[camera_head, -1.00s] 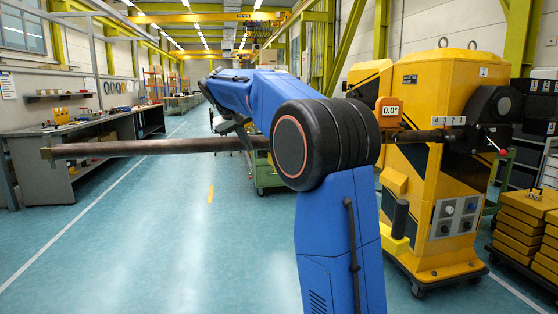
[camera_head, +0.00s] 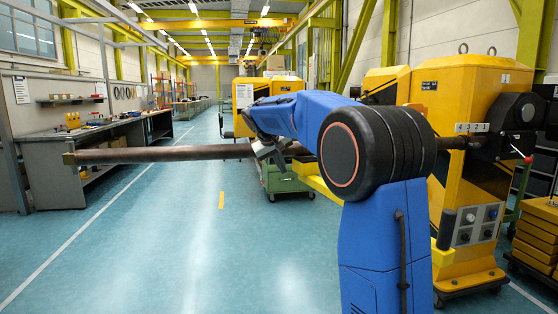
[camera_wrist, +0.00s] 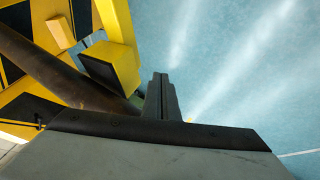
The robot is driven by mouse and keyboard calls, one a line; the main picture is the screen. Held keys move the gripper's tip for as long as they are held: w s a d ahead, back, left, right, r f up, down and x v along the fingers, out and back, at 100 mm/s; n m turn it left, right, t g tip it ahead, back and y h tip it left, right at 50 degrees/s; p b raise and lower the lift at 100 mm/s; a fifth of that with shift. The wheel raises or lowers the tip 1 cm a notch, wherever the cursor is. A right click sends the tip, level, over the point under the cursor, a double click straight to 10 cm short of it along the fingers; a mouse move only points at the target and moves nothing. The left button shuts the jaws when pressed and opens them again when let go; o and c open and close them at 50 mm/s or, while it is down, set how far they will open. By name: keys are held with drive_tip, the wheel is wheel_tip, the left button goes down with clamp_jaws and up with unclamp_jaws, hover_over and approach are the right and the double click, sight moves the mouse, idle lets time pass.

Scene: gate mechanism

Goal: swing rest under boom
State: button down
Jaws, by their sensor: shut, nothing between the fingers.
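The boom (camera_head: 150,154) is a long brown bar, roughly level, running from the left to the yellow machine (camera_head: 470,190) on the right; my arm hides part of it. It also crosses the left of the wrist view (camera_wrist: 60,75). My gripper (camera_wrist: 160,77) is shut and empty, its fingers beside the boom. In the head view my gripper (camera_head: 272,158) is small and partly hidden near the boom. A yellow block with a black face (camera_wrist: 115,65) shows just ahead of the fingers. A yellow bar (camera_head: 318,182) shows below the boom; I cannot tell whether these are the rest.
A workbench (camera_head: 75,165) stands along the left wall. A green cart (camera_head: 285,180) and another yellow cabinet (camera_head: 265,93) stand beyond my arm. Yellow stacked blocks (camera_head: 537,235) are at the right edge. The blue floor (camera_head: 190,240) at centre left is clear.

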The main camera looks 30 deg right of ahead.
sight(305, 165)
drive_tip(key=shift+w+d+f, duration=0.1)
drive_tip(key=shift+d+f, duration=0.1)
drive_tip(key=shift+d, duration=0.6)
drive_tip(key=shift+d+f, duration=0.2)
drive_tip(key=shift+d, duration=0.55)
drive_tip(key=shift+w+d+f, duration=0.1)
drive_tip(key=shift+d+f, duration=0.1)
drive_tip(key=shift+d, duration=0.6)
drive_tip(key=shift+m+g+h, duration=0.3)
drive_tip(key=shift+m+g, duration=0.2)
drive_tip(key=shift+m, duration=0.3)
drive_tip(key=d, duration=0.6)
drive_tip(key=shift+w, duration=0.1)
drive_tip(key=shift+a, duration=0.1)
